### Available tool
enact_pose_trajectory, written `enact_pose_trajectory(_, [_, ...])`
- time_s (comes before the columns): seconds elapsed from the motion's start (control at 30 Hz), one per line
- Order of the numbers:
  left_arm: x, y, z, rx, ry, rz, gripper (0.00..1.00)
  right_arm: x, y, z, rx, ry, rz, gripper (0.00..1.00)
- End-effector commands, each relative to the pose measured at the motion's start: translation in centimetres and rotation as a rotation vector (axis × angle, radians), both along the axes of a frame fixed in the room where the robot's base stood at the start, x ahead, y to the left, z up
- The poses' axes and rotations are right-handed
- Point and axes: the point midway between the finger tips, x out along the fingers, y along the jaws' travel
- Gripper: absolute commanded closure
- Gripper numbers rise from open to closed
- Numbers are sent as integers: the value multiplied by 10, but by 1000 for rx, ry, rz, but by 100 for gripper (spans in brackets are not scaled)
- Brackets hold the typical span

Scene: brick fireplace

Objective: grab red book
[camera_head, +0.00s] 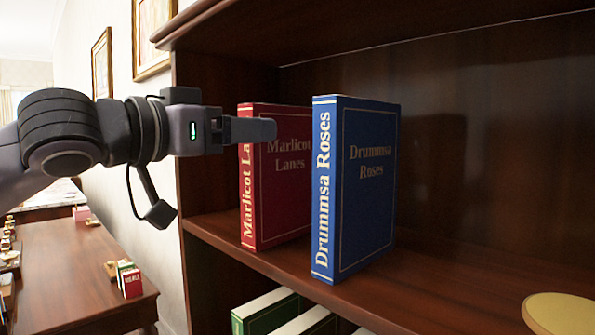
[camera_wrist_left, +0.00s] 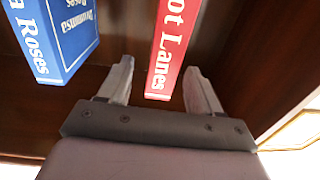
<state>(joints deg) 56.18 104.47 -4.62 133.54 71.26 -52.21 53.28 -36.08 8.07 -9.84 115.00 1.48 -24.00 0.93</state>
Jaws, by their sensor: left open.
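The red book "Marlicot Lanes" (camera_head: 272,205) stands upright on the wooden shelf, left of the blue book "Drummsa Roses" (camera_head: 365,190). My left gripper (camera_head: 268,130) reaches in from the left at the upper part of the red book and covers some of its spine and cover in the head view. In the left wrist view the gripper (camera_wrist_left: 160,72) is open, with one finger on each side of the red book's spine (camera_wrist_left: 172,45). I cannot tell whether the fingers touch it. The blue book (camera_wrist_left: 60,30) is outside the fingers, at the left. My right gripper is not in view.
The shelf board (camera_head: 430,280) is bare right of the blue book, up to a round yellowish object (camera_head: 560,313). More books (camera_head: 270,312) stand on the shelf below. A wooden desk (camera_head: 75,270) with small items is at the lower left.

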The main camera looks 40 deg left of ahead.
Motion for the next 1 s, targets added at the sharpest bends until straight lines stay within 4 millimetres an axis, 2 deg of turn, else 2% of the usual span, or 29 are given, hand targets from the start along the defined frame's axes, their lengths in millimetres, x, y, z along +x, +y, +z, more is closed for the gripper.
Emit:
enact_pose_trajectory(0.37, [22,0,2,-1,2,-2,36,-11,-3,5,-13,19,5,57])
enact_pose_trajectory(0.7, [58,0,5,-3,5,-6,36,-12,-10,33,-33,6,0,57])
enact_pose_trajectory(1.0, [69,0,1,0,2,-2,36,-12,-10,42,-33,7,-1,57])
